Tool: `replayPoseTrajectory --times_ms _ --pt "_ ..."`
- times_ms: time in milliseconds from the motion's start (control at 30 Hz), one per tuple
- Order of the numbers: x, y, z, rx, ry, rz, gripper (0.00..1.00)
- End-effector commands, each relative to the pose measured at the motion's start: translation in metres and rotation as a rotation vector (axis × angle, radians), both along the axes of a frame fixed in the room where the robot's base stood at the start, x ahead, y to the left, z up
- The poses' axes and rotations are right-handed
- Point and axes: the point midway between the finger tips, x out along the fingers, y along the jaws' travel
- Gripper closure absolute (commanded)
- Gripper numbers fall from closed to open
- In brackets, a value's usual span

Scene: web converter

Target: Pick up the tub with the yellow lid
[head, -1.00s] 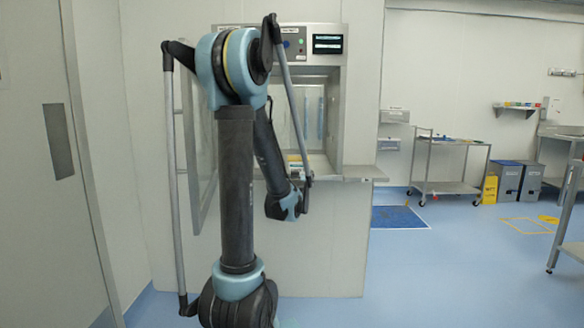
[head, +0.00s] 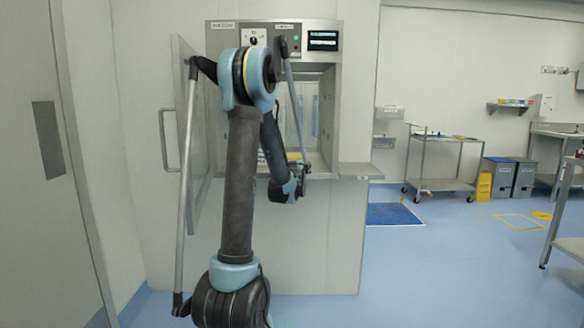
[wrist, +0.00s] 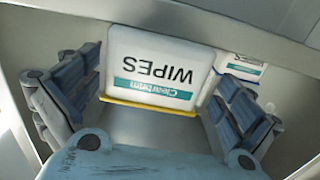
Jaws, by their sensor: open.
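A white tub labelled "Clearbrim WIPES" (wrist: 153,69) fills the upper middle of the wrist view, its print upside down. A yellow lid edge (wrist: 148,106) runs along its lower side in the picture. My gripper (wrist: 158,82) is open, with one blue-grey finger to the left of the tub and one to the right. I see nothing held, and cannot tell how deep the fingertips reach. In the head view, my arm hides most of the tubs.
A second white tub (wrist: 241,68) with a similar label stands right beside the first, near my right finger. Grey walls surround them. In the head view, the steel hatch (head: 333,110) is open, its door (head: 187,140) swung left and a ledge (head: 360,171) at its right.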

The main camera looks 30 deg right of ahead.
Motion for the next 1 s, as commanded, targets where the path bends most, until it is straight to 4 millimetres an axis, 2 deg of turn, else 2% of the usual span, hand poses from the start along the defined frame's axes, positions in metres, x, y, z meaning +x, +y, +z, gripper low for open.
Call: replayPoseTrajectory --times_ms 167,500,767,967,1000 --pt "0.006 -0.005 0.000 0.000 0.000 0.000 0.00" --pt "0.040 -0.029 0.003 0.000 0.000 0.001 0.00" --pt "0.044 -0.030 0.003 0.000 0.000 0.001 0.00" --pt "0.044 -0.030 0.003 0.000 0.000 0.001 0.43" --pt "0.044 -0.030 0.003 0.000 0.000 0.001 0.43"
